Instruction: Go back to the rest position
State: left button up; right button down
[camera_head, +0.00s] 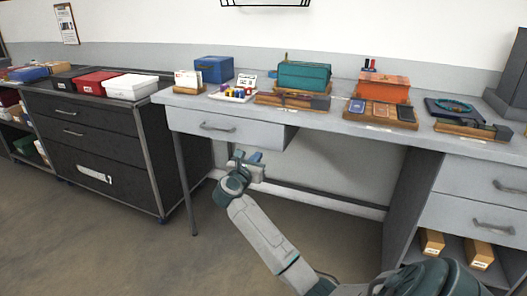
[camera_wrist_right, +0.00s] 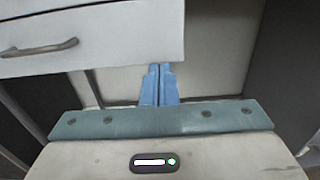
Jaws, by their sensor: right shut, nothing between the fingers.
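My right gripper (camera_head: 252,158) is raised in front of the grey desk (camera_head: 350,128), just below its left drawer (camera_head: 225,130). In the right wrist view its blue fingers (camera_wrist_right: 159,84) are together, with nothing between them. The same drawer (camera_wrist_right: 100,35) and its handle (camera_wrist_right: 40,48) fill the upper left of that view. The drawer sticks out a little from the desk front. My right arm reaches up from the bottom right of the head view. My left gripper does not show in either view.
The desk top holds a blue box (camera_head: 214,69), a teal box (camera_head: 304,75), an orange box (camera_head: 382,87) and small trays. A dark drawer cabinet (camera_head: 95,140) stands at the left. Open floor (camera_head: 120,250) lies in front. Cardboard boxes (camera_head: 480,254) sit on the low right shelf.

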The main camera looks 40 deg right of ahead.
jog(key=shift+v, duration=1.15)
jog(key=shift+s+r, duration=0.1)
